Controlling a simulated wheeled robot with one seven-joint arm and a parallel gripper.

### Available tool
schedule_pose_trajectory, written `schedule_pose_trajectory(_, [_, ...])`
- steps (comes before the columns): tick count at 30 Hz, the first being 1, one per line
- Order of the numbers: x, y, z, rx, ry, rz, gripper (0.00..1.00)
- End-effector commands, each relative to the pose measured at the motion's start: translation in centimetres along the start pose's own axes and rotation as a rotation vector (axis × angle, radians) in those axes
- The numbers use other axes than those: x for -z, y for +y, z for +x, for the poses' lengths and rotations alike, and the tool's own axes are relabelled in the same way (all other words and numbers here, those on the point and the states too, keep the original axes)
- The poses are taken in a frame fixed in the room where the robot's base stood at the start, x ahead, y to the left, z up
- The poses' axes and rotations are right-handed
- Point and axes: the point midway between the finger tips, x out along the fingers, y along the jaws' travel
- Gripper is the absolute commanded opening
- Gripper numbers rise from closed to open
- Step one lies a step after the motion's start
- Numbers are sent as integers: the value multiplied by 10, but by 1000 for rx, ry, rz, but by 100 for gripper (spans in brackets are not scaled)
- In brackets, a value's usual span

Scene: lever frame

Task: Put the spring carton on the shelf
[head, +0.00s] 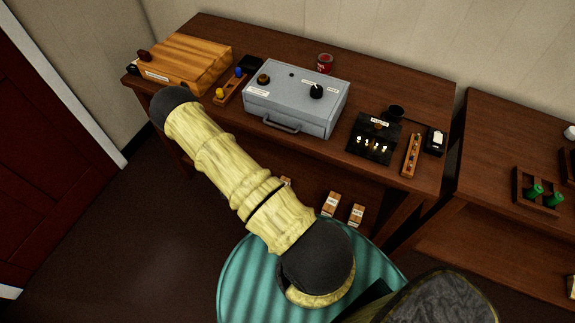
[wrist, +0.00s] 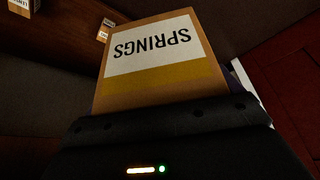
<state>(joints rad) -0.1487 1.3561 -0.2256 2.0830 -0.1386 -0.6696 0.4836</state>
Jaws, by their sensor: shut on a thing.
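The spring carton (wrist: 158,62) fills the middle of the wrist view. It is an orange-brown box with a white label that reads SPRINGS, upside down in this view, above a yellow band. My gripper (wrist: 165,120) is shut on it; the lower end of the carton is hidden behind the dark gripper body. In the head view my arm reaches away toward the table, and neither the gripper nor the held carton can be made out. The lower shelf (head: 312,190) under the table bears small labelled cartons (head: 331,203), partly hidden by my arm.
The wooden table (head: 215,122) holds a grey case (head: 297,97), a wooden box (head: 185,62), a black switch panel (head: 374,137) and a red can (head: 324,63). A second table (head: 490,150) with green cylinders stands at right. A red door (head: 40,150) is at left.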

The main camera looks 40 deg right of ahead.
Motion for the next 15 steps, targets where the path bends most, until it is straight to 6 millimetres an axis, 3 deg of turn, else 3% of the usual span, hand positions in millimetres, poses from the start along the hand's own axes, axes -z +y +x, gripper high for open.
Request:
schedule_pose_trajectory(1, [-2,8,24,-18,4,43,60])
schedule_pose_trajectory(15, [8,83,113,-192,5,468,60])
